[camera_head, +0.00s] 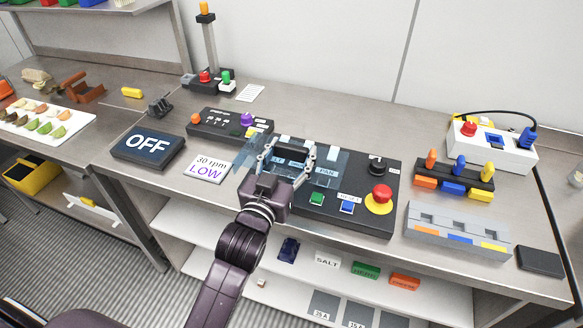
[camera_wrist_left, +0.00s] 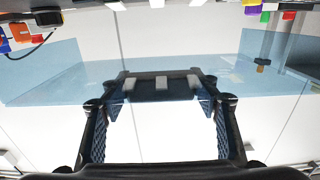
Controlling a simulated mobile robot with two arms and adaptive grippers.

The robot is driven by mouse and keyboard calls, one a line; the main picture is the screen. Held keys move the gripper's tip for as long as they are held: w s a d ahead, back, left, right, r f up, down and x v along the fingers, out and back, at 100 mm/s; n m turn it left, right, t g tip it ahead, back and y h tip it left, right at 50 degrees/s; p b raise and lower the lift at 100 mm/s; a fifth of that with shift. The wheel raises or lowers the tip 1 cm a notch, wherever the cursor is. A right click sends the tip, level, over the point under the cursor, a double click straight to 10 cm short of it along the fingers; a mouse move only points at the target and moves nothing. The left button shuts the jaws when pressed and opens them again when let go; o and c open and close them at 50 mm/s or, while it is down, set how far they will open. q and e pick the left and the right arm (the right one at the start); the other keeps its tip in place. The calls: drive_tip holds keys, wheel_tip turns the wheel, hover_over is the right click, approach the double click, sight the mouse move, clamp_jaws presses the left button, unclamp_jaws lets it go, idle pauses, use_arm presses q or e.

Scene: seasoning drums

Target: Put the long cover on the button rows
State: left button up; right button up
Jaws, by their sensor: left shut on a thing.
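The long cover (camera_head: 331,163) is a see-through blue box with a dark handle (camera_head: 292,154). My left gripper (camera_head: 289,150) is shut on the cover, with its fingers at the two ends of the handle. In the left wrist view the cover (camera_wrist_left: 45,78) spreads wide to both sides of the gripper (camera_wrist_left: 160,103). The cover overlaps the upper left part of the black control panel (camera_head: 345,215). Labels show through it, but the button rows are partly hidden. I cannot tell whether the cover touches the panel. My right gripper is not in view.
The panel carries a red emergency button (camera_head: 381,194), a black knob (camera_head: 376,166) and green and blue buttons. A grey slotted block (camera_head: 457,231) stands right.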

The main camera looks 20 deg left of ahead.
sight(292, 168)
use_arm(q)
drive_tip(key=shift+f, duration=2.45)
drive_tip(key=o, duration=1.2)
drive_tip(key=shift+f, duration=0.15)
drive_tip(key=shift+o, duration=0.2)
